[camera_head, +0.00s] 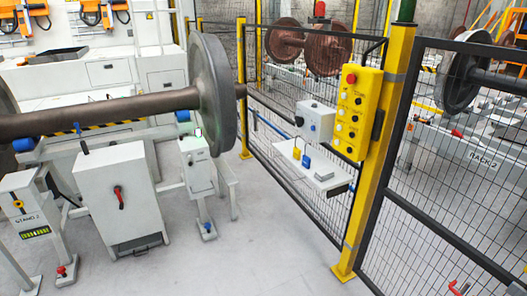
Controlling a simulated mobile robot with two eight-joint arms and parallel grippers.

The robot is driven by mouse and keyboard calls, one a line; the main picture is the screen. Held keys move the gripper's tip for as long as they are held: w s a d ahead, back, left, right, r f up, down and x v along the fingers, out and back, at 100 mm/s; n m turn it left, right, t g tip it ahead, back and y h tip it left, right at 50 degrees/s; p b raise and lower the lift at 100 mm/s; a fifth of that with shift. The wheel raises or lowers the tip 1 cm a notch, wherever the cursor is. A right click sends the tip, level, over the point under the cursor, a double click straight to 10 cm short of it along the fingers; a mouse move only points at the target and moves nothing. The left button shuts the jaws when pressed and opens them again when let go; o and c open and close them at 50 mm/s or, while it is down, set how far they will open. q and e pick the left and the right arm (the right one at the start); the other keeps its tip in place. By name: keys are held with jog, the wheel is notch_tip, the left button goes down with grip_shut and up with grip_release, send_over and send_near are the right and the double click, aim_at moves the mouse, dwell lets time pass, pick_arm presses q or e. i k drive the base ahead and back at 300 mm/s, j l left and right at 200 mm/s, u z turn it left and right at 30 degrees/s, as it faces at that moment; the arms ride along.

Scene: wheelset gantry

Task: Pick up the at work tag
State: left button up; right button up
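I cannot make out a tag that is clearly marked as the at work tag. A small light-coloured shelf (285,151) is fixed to the mesh fence below a grey box. On it are a small yellow item (297,152), a small blue item (306,162) and a pale flat piece (324,176) near its right end. They are too small to identify or read. Neither of my grippers is in view.
A yellow control box (356,113) with a red button hangs on the yellow fence post (386,125). A grey box (315,121) is beside it. A large wheelset (212,95) rests on stands at left, with a white cabinet (117,195) below. Floor before the fence is clear.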

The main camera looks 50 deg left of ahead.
aim_at(296, 153)
jog(key=u, duration=1.45)
